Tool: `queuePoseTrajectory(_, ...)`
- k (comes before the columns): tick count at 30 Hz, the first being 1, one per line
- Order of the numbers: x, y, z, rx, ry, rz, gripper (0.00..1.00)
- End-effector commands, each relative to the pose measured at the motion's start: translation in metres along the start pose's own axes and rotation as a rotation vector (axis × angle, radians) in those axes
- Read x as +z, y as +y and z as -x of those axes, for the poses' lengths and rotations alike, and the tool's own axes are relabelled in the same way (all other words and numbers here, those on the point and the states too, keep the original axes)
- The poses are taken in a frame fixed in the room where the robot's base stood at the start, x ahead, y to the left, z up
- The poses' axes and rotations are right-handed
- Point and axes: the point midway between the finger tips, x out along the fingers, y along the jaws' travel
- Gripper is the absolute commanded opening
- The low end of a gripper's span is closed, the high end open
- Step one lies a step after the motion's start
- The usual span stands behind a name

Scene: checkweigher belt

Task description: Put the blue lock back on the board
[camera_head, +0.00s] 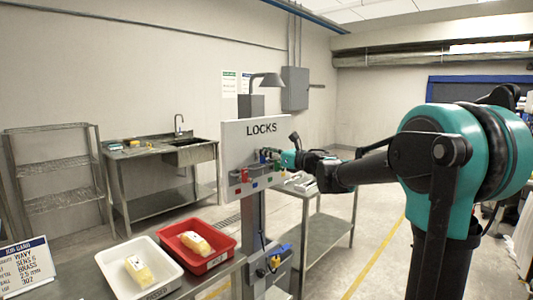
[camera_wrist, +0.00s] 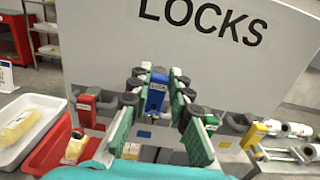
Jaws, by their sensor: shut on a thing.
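The white board (camera_wrist: 190,55) marked LOCKS stands upright ahead of me; the head view shows it on a grey post (camera_head: 252,215). My gripper (camera_wrist: 158,88) is shut on the blue lock (camera_wrist: 157,97), which sits upright between the green finger pads. The gripper also shows at the board's face in the head view (camera_head: 275,156), with the lock (camera_head: 262,156) small and partly hidden there. The lock is close in front of the board; I cannot tell whether it touches a hook. A red lock (camera_wrist: 87,102) is left of the gripper and a yellow lock (camera_wrist: 256,133) is right of it.
A white tray (camera_head: 112,262) and a red tray (camera_head: 171,228), each holding a yellow pack, stand at the lower left. A steel side table (camera_head: 325,233) is behind the board to the right. A sink bench (camera_head: 165,156) and wire shelves (camera_head: 60,163) stand along the wall.

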Motion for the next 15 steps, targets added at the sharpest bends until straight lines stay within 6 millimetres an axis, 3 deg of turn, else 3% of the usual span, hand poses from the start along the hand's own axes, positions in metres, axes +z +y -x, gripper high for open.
queuePoseTrajectory(15, -0.012, 0.000, 0.000, 0.000, 0.000, 0.000, 0.00)
